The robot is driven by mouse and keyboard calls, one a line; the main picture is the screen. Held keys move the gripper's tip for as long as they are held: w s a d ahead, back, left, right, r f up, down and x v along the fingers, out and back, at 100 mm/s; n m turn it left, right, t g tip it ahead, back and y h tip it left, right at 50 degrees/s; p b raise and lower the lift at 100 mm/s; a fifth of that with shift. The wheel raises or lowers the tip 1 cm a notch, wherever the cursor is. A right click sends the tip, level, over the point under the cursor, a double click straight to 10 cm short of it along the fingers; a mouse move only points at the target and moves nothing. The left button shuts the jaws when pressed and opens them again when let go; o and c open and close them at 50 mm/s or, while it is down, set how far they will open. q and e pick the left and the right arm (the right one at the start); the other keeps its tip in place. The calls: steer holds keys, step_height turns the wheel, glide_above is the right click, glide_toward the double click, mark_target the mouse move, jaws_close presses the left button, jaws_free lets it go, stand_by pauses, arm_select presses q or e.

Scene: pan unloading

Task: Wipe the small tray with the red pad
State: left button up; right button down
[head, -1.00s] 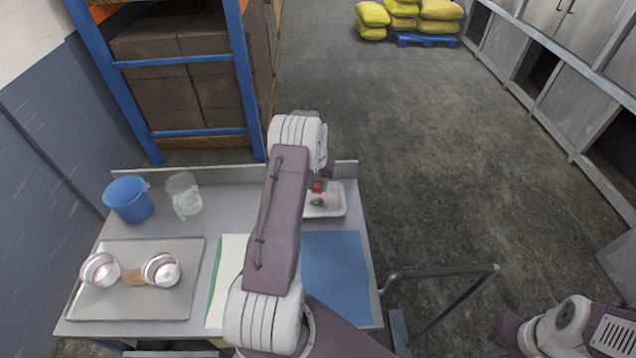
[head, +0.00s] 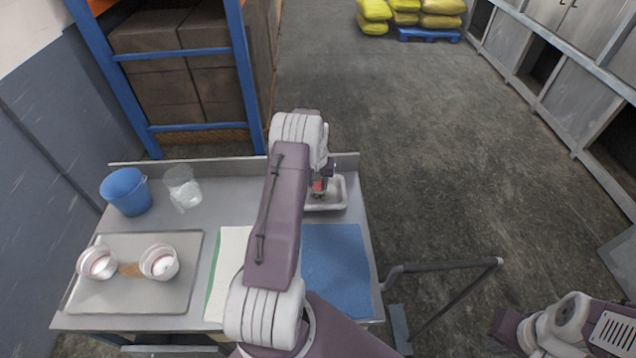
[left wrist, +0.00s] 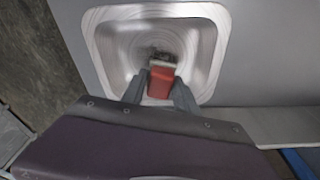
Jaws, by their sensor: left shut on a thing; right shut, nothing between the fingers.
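The pad also shows in the head view (head: 319,186), partly behind my left arm. A dark smudge (left wrist: 162,56) lies on the tray floor just beyond the pad. I cannot tell whether the pad touches the floor. My right arm is at the lower right of the head view; its gripper is out of sight.
A blue bucket (head: 126,192) and a clear container (head: 183,188) stand at the back left. A large metal tray (head: 130,303) holds two bowls and a brown stain between them. A blue mat (head: 340,270) and a white-green cloth (head: 226,270) lie flat. A rail (head: 445,266) juts out right.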

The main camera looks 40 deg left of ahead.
arm_select(q)
steer(key=shift+f+b, duration=0.55)
steer(key=shift+f, duration=0.25)
